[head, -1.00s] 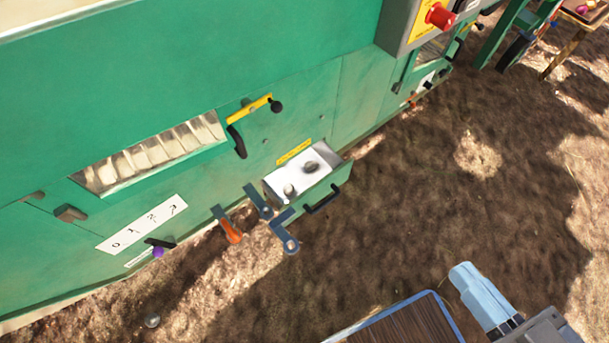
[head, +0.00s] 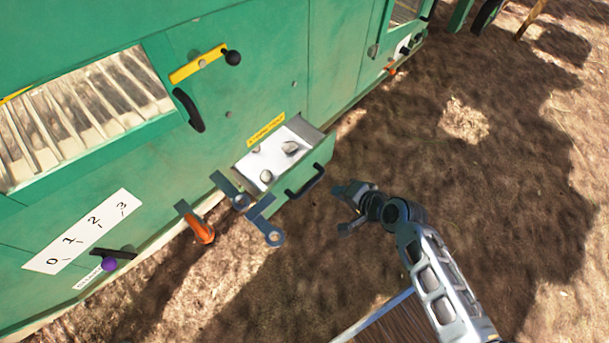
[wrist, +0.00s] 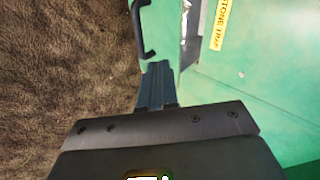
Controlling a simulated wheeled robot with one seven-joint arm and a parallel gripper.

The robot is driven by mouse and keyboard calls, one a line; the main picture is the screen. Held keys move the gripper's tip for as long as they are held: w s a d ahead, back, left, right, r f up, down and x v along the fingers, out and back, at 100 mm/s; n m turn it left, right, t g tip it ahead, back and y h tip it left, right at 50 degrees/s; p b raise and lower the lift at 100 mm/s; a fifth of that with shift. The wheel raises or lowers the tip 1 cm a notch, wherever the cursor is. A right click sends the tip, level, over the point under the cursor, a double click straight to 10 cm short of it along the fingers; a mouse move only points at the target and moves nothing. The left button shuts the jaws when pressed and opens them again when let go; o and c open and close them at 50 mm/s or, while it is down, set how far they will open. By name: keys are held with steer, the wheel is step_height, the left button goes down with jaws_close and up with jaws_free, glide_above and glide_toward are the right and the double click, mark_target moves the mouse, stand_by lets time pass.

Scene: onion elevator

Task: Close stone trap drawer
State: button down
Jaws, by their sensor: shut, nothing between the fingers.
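The stone trap drawer (head: 297,182) sticks out from the green machine in the head view, pulled open, with a green front and a black handle (head: 305,182). Stones (head: 290,148) lie in its pale tray. My gripper (head: 345,190) is to the right of the drawer front, apart from it, over the soil. In the wrist view my shut, empty fingers (wrist: 156,75) point toward the drawer, whose handle (wrist: 143,30) shows at the top, left of the fingertips. The yellow "STONE TRAP" label (wrist: 219,24) is at the upper right.
A grey hinged latch (head: 262,222) hangs at the drawer's left side, near an orange lever (head: 200,229). The green machine wall (head: 120,215) stands behind. The soil (head: 460,190) right of the drawer is clear apart from my arm.

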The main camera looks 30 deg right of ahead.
steer(key=w+d+f+m+b, duration=0.1)
steer(key=w+f, duration=0.2)
steer(key=w, duration=0.2)
steer(key=b, duration=0.5)
glide_toward(298, 167)
steer(key=shift+y, duration=0.4)
steer(key=x, duration=0.5)
steer(key=shift+s+d+f, duration=0.25)
steer(key=shift+d+f, duration=0.05)
steer(key=shift+f, duration=0.05)
steer(key=shift+w+a, duration=0.15)
steer(key=shift+w, duration=0.4)
steer(key=shift+w, duration=0.1)
steer(key=w+a+b, duration=0.3)
steer(key=w+b, duration=0.2)
steer(key=w, duration=0.8)
steer(key=shift+w+a+r, duration=0.15)
steer(key=shift+w+a, duration=0.2)
